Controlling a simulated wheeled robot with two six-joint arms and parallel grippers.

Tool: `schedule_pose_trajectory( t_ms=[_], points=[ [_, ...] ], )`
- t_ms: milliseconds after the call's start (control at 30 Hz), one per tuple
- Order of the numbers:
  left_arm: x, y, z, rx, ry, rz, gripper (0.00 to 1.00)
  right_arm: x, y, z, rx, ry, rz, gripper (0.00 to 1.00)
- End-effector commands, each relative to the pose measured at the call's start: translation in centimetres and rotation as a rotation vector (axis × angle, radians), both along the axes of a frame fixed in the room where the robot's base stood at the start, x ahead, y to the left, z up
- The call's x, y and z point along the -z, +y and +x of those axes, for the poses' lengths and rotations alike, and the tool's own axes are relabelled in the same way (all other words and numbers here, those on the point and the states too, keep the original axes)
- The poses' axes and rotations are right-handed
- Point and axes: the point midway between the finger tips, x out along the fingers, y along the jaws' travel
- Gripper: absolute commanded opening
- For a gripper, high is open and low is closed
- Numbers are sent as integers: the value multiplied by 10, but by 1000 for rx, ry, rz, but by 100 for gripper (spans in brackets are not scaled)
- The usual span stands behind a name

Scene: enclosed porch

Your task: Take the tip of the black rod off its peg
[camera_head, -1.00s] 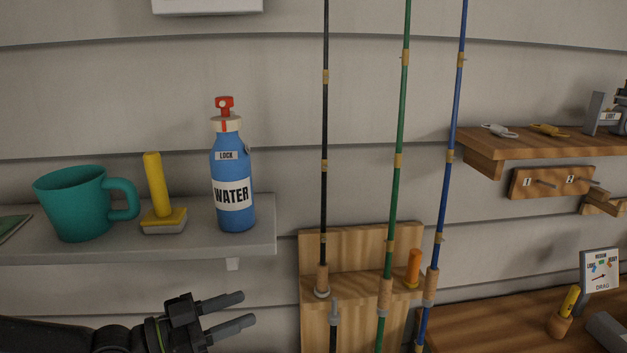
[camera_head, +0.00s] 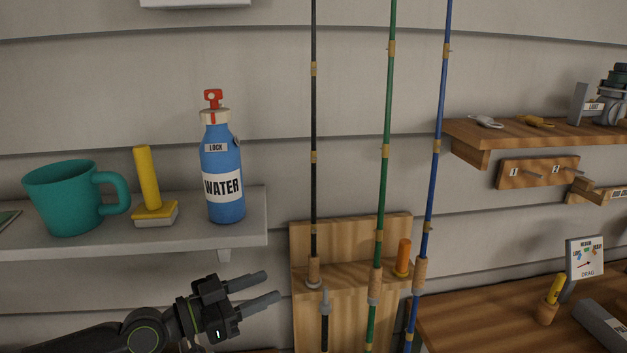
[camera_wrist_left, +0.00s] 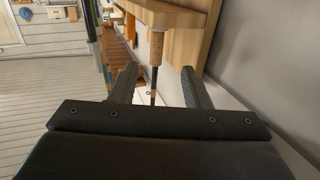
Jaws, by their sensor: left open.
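The black rod (camera_head: 314,185) stands upright against the wall at the left of the wooden rack, its cork grip (camera_head: 314,271) at the rack's ledge. A short grey-topped black piece (camera_head: 325,325) hangs just right of and below that grip; its lower end is out of view. My left gripper (camera_head: 262,290) is open and empty, left of the rack below the grey shelf, its fingers pointing right, apart from the rod. In the left wrist view a cork piece with a thin dark shaft (camera_wrist_left: 153,92) shows beyond and between the open fingers (camera_wrist_left: 155,88).
The wooden rack (camera_head: 350,235) also holds a green rod (camera_head: 385,150), a blue rod (camera_head: 436,150) and an orange peg (camera_head: 403,257). The grey shelf (camera_head: 130,243) above my gripper bears a teal mug, a yellow-handled tool and a blue water bottle (camera_head: 222,172). A wooden bench (camera_head: 480,310) lies right.

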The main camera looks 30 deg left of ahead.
Motion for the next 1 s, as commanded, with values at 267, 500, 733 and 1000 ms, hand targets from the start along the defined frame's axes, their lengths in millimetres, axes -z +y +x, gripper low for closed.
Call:
schedule_pose_trajectory(
  t_ms=[267, 500, 733, 1000],
  points=[
    [-4, -10, 13, 5, -1, -8, 43, -19, 3, -1, 2, 1, 4, 74],
    [-3, -20, 30, 4, 0, -8, 43, -32, 2, -2, 2, 3, 3, 74],
    [-2, -30, 46, 4, 0, -7, 43, -42, -1, -3, 0, 4, -1, 74],
    [-1, -35, 54, 5, 2, -5, 43, -47, -3, -4, 0, 5, -4, 74]
  ],
)
